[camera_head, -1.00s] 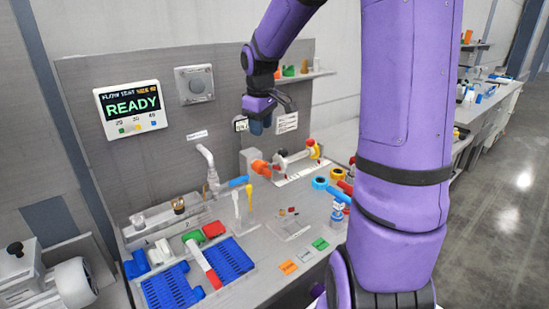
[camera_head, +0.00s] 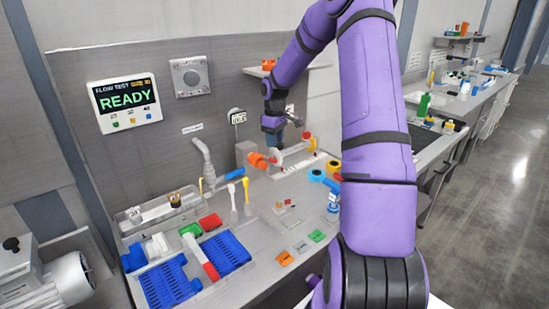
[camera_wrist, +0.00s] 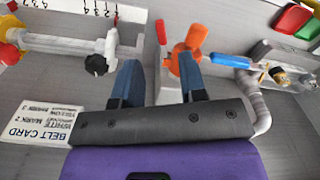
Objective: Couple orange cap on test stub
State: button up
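The orange cap (camera_head: 258,160), with projecting levers, sits at the grey block (camera_head: 246,151) on the back of the bench. In the wrist view the orange cap (camera_wrist: 187,48) lies just beyond my right-hand finger, which partly overlaps it. A pale horizontal pipe (camera_head: 295,151) with red and yellow parts is right of it; the wrist view shows this pipe (camera_wrist: 55,43) at left. I cannot tell which part is the test stub. My gripper (camera_head: 272,140) points down over this fixture. In the wrist view my gripper (camera_wrist: 159,62) has its fingers apart, with nothing held between them.
A grey curved spout (camera_head: 206,160) and a blue handle (camera_head: 235,174) stand left of the fixture. A belt card (camera_wrist: 48,124) lies beside the pipe. Blue racks (camera_head: 225,254) fill the front left. A wall display (camera_head: 125,103) reads READY.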

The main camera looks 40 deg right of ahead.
aim_at(274, 159)
notch_tip(274, 159, down, 7)
jog(key=shift+a+f, duration=0.1)
jog(key=shift+f, duration=0.1)
dwell(0.3)
grip_shut()
